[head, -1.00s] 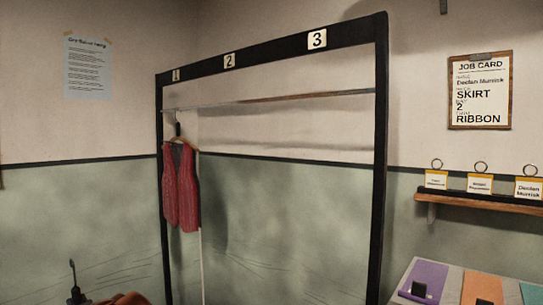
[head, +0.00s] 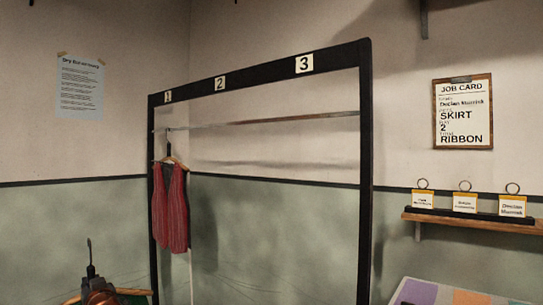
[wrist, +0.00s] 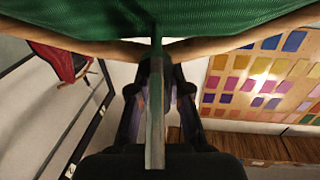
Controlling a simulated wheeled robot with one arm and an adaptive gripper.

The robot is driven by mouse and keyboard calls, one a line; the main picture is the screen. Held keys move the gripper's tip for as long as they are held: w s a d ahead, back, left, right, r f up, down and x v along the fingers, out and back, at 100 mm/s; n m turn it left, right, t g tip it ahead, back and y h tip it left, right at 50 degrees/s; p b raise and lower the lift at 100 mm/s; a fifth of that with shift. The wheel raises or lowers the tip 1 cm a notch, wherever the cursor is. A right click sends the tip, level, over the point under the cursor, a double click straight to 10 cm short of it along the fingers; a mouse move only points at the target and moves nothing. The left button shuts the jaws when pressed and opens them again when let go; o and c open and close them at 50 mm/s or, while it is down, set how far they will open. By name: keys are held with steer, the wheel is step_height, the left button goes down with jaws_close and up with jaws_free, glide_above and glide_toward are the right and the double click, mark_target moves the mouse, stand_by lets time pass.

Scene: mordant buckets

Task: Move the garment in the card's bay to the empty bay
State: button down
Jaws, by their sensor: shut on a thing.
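My gripper (wrist: 157,80) is shut on the stem of a wooden hanger (wrist: 90,45). A green ribbed garment (wrist: 210,18) hangs on it, cut off by the top edge of the wrist view; its full shape is hidden. In the head view the hanger's dark hook (head: 90,250) rises at the lower left, in front of and apart from the rack. The job card (head: 463,113) reads skirt, 2, ribbon. On the black rack (head: 365,200), a red striped vest (head: 170,210) hangs under sign 1. No garment hangs under sign 2 (head: 220,83) or sign 3 (head: 304,64).
The rail (head: 270,121) is bare right of the vest. A shelf (head: 470,218) at the right holds several tagged rings. A table (head: 440,292) with coloured patches stands at the lower right. A paper notice (head: 80,87) is on the left wall. A swatch board (wrist: 265,75) shows in the wrist view.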

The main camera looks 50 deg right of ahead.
steer(key=s+d+r+m+g+h, duration=0.35)
steer(key=s+d+r+h, duration=0.2)
steer(key=d+r, duration=0.5)
steer(key=s+d+r+m+g+h, duration=0.3)
steer(key=s+d+r+m+h, duration=0.25)
steer(key=d+r, duration=0.55)
steer(key=s+d+r+m+g+h, duration=0.2)
steer(key=s+d+r+g, duration=0.25)
steer(key=s, duration=0.35)
steer(key=s+d+r+m+g+h, duration=0.1)
steer(key=s+d+r+m+g, duration=0.2)
steer(key=s+r, duration=0.4)
steer(key=s+d+r+m+g+h, duration=0.2)
steer(key=s+d+r+g, duration=0.15)
steer(key=s, duration=0.55)
steer(key=w+d+f+p, duration=0.1)
steer(key=d+p, duration=0.5)
steer(key=d, duration=1)
steer(key=shift+d+f+p, duration=0.15)
steer(key=shift+d+p, duration=0.1)
steer(key=shift+p, duration=0.15)
steer(key=c, duration=1)
jaws_free()
steer(key=shift+f, duration=0.1)
